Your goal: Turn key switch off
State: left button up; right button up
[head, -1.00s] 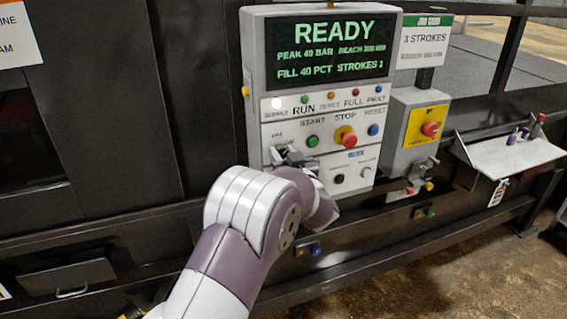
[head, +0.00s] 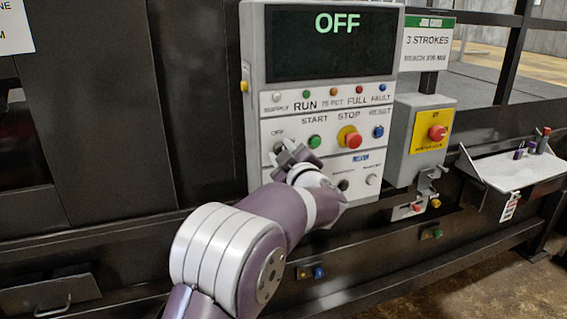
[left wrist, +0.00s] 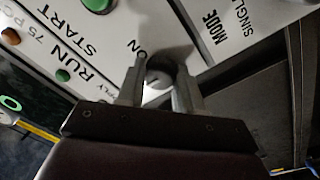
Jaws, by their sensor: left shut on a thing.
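The control box (head: 325,84) carries a display (head: 331,42) that reads OFF in green. The key switch (left wrist: 157,80) is a round knob on the panel's lower left, between the fingers in the left wrist view. In the head view my gripper mostly hides it, below a small label at the panel's left. My left gripper (head: 288,158) is at the panel, shut on the key switch, with one finger on each side of it. My right gripper is not in view.
Green start (head: 314,142), red stop (head: 354,141) and blue reset (head: 378,132) buttons sit close to my gripper. A yellow-plated emergency stop box (head: 423,139) is to the right. A small shelf (head: 512,167) with small items juts out farther right.

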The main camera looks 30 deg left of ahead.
pick_arm(q)
jog(key=shift+r+n, duration=0.1)
jog(key=shift+n, duration=0.3)
jog(key=o, duration=0.9)
jog(key=shift+o, duration=0.7)
jog(key=shift+w, duration=0.15)
jog(key=shift+w+a+f, duration=0.1)
jog(key=shift+f, duration=0.1)
jog(key=shift+b, duration=0.3)
jog(key=b+v, duration=0.3)
jog(key=v, duration=0.9)
jog(key=shift+s+d, duration=0.2)
jog(key=shift+s, duration=0.05)
